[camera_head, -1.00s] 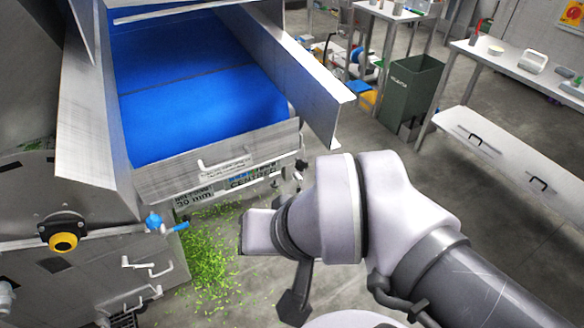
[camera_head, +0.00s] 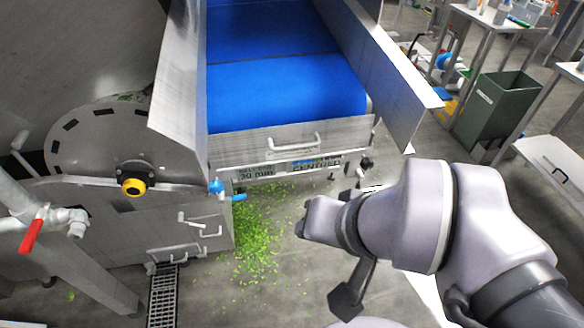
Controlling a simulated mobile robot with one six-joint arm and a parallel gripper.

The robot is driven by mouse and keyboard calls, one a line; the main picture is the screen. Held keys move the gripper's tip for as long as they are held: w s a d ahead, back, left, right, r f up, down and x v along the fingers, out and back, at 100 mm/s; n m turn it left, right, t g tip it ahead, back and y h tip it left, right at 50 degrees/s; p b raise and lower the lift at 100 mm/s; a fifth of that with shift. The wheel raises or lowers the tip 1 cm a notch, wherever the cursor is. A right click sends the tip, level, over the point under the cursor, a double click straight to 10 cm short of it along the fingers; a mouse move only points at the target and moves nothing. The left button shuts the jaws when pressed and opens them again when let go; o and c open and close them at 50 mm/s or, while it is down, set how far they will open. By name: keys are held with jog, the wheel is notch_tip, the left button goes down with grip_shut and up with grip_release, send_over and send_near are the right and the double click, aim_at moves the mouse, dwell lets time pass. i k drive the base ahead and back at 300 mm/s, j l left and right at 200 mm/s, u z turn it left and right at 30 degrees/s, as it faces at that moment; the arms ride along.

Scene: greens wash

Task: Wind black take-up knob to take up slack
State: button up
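A small black knob (camera_head: 366,163) sits at the right end of the conveyor's front frame, under the blue belt (camera_head: 285,95). It is small in view, and I cannot make out its shaft or marks. My gripper (camera_head: 312,220) is at the left end of my pale arm, below and left of the knob and apart from it in the picture. Its fingers cannot be made out, so I cannot tell whether it is open or shut. Nothing is visibly held.
The conveyor's front plate has a handle (camera_head: 293,141). A blue valve (camera_head: 216,187), a yellow-and-black button (camera_head: 133,187) and a red lever (camera_head: 32,236) are at left. Green scraps (camera_head: 255,235) litter the floor. A dark green bin (camera_head: 497,108) and tables stand at right.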

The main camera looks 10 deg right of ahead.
aim_at(367, 163)
jog(key=i+l+z, duration=0.15)
jog(key=l, duration=0.15)
jog(key=l+z, duration=0.15)
jog(key=l, duration=0.15)
jog(key=i+l+z, duration=0.2)
jog(key=i+l+u, duration=0.15)
jog(key=l+u, duration=0.4)
jog(key=l, duration=0.2)
jog(key=i, duration=0.05)
